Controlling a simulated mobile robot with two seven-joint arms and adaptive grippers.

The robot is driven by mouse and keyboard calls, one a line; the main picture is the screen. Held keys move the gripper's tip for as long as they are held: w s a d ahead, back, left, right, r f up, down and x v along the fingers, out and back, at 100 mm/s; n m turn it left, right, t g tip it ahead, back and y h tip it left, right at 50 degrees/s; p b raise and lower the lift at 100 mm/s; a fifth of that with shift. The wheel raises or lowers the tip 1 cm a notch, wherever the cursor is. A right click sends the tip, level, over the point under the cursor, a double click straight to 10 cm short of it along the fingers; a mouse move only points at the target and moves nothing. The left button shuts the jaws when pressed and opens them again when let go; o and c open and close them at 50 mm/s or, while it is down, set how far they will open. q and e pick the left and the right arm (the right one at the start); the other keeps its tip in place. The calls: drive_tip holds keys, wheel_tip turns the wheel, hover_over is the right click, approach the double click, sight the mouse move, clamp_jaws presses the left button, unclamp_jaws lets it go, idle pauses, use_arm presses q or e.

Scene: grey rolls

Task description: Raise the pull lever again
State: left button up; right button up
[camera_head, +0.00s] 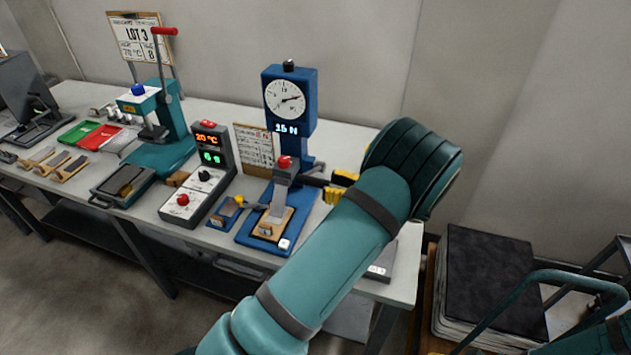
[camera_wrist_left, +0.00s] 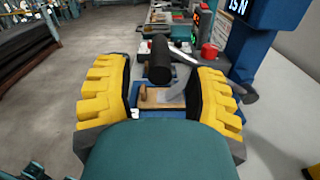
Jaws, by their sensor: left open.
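The blue pull tester (camera_head: 290,95) stands on the bench with a round dial and a lit readout of about 15 N. Its lever appears as a black cylindrical grip (camera_wrist_left: 160,62) in the left wrist view; in the head view, the dark grip (camera_head: 314,181) lies beside the tester's column. My left gripper (camera_head: 335,187) is open at the tester's right side, with yellow fingers. In the left wrist view, my open gripper (camera_wrist_left: 166,92) has the grip ahead, between its fingers in the picture; contact cannot be told. My right gripper is not in view.
A red-knobbed clamp (camera_head: 284,163) and wooden block (camera_head: 268,228) are on the tester's base. A control box (camera_head: 202,175) and a teal press (camera_head: 168,125) with a raised red-tipped lever stand to the left. A dark-topped stack (camera_head: 490,275) is beyond the bench's right end.

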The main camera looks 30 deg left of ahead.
sight(302, 178)
use_arm(q)
drive_tip(key=shift+x, duration=2.3)
clamp_jaws()
